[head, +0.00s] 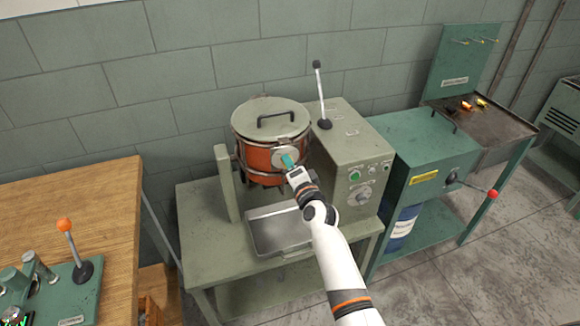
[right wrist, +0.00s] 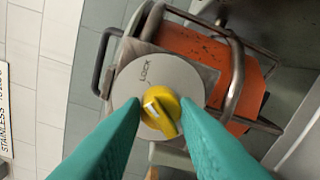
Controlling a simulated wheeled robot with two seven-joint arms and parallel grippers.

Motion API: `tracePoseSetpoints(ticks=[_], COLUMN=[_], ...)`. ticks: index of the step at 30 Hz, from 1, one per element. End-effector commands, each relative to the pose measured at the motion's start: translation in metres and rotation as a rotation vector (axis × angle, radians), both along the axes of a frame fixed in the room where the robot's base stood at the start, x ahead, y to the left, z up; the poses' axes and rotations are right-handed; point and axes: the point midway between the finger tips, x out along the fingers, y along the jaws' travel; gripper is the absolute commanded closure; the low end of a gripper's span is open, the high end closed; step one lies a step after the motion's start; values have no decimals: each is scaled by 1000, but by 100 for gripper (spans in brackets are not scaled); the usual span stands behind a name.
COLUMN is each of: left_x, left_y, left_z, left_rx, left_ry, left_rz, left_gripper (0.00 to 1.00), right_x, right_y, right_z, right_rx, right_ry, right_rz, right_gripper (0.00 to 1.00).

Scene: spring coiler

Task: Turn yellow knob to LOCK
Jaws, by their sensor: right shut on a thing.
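The yellow knob (right wrist: 161,117) sits on a round grey plate (right wrist: 185,78) on the front of the orange drum (head: 258,160). The word LOCK (right wrist: 146,73) is printed on the plate, above the knob in the right wrist view. A white mark on the knob points toward the upper left there, not squarely at the word. My right gripper (head: 289,162) has its teal fingers (right wrist: 158,113) closed on the knob from both sides. In the head view the gripper hides the knob. My left gripper is not in view.
A metal tray (head: 277,232) lies below my right gripper. A grey control box (head: 352,150) with a black-knobbed lever (head: 321,95) stands to the right. A wooden bench (head: 110,215) is at left.

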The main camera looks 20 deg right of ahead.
Motion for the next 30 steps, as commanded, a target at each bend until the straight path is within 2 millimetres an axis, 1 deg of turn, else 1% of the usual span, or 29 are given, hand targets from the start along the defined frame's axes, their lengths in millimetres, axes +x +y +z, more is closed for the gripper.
tracePoseSetpoints(ticks=[3,9,26,27,29,30], left_x=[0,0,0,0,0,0], left_y=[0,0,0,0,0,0], left_z=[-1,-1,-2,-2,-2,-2], left_rx=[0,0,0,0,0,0], left_ry=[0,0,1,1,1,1], left_rz=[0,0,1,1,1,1], left_gripper=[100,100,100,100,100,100], right_x=[0,0,0,0,0,0], right_y=[0,0,0,0,0,0], right_z=[0,0,-1,-1,-1,-1], right_rx=[63,129,160,160,159,159], right_ry=[3,5,6,6,6,6], right_rz=[1,4,5,5,5,5], right_gripper=[95,95,95,69,59,53])
